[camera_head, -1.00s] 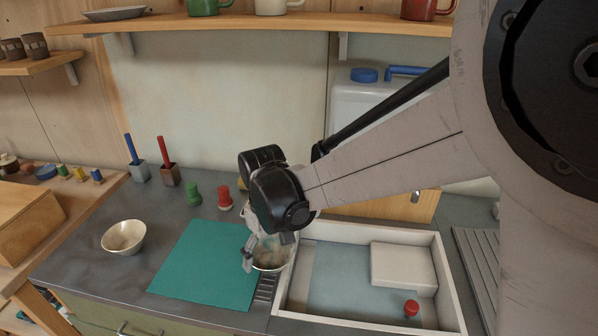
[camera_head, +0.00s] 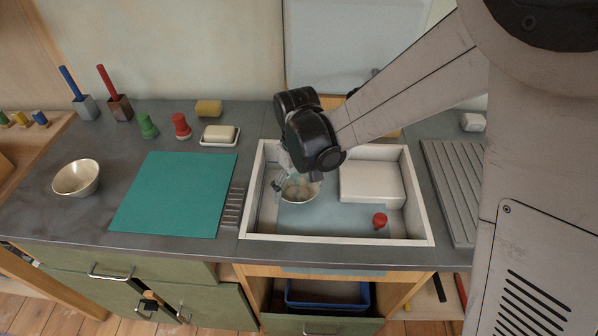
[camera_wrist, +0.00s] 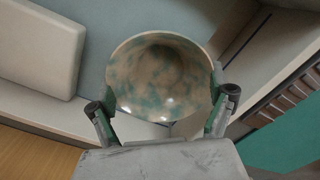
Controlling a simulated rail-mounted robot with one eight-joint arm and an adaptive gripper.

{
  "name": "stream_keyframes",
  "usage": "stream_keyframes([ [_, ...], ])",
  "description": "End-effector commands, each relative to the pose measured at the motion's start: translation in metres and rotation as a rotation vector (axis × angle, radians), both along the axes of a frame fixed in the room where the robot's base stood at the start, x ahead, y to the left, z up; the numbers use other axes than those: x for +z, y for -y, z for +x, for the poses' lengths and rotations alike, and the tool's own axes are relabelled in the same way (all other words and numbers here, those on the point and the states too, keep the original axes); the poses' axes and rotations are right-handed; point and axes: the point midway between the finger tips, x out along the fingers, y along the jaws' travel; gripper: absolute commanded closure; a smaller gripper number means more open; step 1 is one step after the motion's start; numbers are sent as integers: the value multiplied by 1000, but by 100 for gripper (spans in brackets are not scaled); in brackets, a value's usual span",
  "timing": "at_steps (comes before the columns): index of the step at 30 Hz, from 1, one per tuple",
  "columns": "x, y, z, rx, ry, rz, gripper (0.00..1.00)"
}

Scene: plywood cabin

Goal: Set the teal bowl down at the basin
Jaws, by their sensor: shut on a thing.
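The bowl (camera_head: 301,191), mottled teal and beige inside, is held upright by my gripper (camera_head: 288,184). In the wrist view the bowl (camera_wrist: 160,75) sits between the two fingers of my gripper (camera_wrist: 165,103), which press at its sides; it looks empty. The basin (camera_head: 335,239) is a white-rimmed, shallow rectangle with a pale blue floor. The bowl is over the left part of the basin, inside its rim as seen from above. I cannot tell whether its base touches the floor. My wrist hides part of the basin's back left.
In the basin, a white block (camera_head: 370,183) fills the back right and a red stopper (camera_head: 379,220) lies near the front. The floor left of the stopper is clear. A teal mat (camera_head: 175,195) and a cream bowl (camera_head: 76,178) are left; a ribbed drainer (camera_head: 455,190) is right.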

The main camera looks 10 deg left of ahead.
Motion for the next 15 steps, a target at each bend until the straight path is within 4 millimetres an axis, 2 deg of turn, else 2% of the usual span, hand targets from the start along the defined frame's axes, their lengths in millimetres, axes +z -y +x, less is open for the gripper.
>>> stream_keyframes([
  [15, -44, 0, 0, 0, 0, 0, 57],
])
